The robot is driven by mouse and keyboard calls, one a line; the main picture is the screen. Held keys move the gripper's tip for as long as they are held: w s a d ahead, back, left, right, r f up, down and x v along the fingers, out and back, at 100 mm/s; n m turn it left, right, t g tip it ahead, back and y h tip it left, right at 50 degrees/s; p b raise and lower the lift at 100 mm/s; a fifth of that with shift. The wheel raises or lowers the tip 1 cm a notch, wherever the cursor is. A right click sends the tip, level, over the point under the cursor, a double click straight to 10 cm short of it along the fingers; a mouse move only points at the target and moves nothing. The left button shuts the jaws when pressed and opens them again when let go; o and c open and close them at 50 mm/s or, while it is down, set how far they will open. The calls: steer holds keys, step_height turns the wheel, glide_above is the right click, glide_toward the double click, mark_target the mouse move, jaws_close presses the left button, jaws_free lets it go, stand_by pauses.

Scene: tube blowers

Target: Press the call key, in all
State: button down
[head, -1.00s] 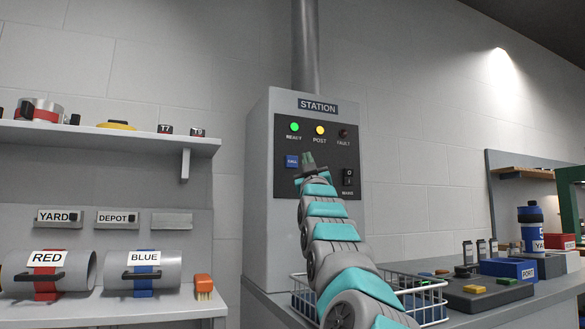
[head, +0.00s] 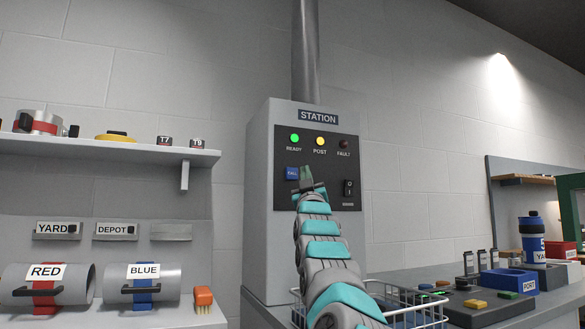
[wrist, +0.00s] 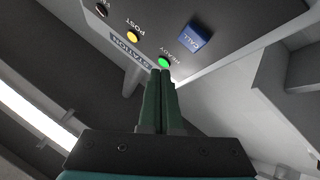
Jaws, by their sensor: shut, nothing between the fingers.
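The blue call key (head: 292,173) is on the dark panel of the grey station (head: 258,220), below the green READY lamp (head: 294,138). My gripper (head: 306,169) is in front of the panel, just right of the key. In the wrist view the shut, empty green fingers (wrist: 160,73) point toward the panel. The call key (wrist: 195,38) shows there up and right of the fingertips, apart from them in the picture. The gap between fingertips and panel cannot be judged exactly.
The yellow POST lamp (head: 320,141) glows; the FAULT lamp (head: 343,144) is dark. A black switch (head: 348,188) is right of my gripper. A wire basket (head: 410,300) stands below. Shelves with RED (head: 80,285) and BLUE (head: 168,283) tubes are at left.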

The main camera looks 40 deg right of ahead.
mark_target(297, 176)
steer(key=shift+w+d+p, duration=0.2)
steer(key=shift+w+p, duration=0.4)
steer(key=shift+w, duration=0.2)
steer(key=shift+w+d+p, duration=0.15)
steer(key=shift+w+p, duration=0.4)
steer(key=shift+w, duration=0.25)
steer(key=shift+w+d+p, duration=0.2)
steer(key=shift+w+p, duration=0.4)
steer(key=shift+w, duration=0.2)
steer(key=shift+w+r, duration=0.15)
steer(key=shift+w, duration=0.05)
steer(key=shift+w+d, duration=0.1)
steer(key=shift+w, duration=0.1)
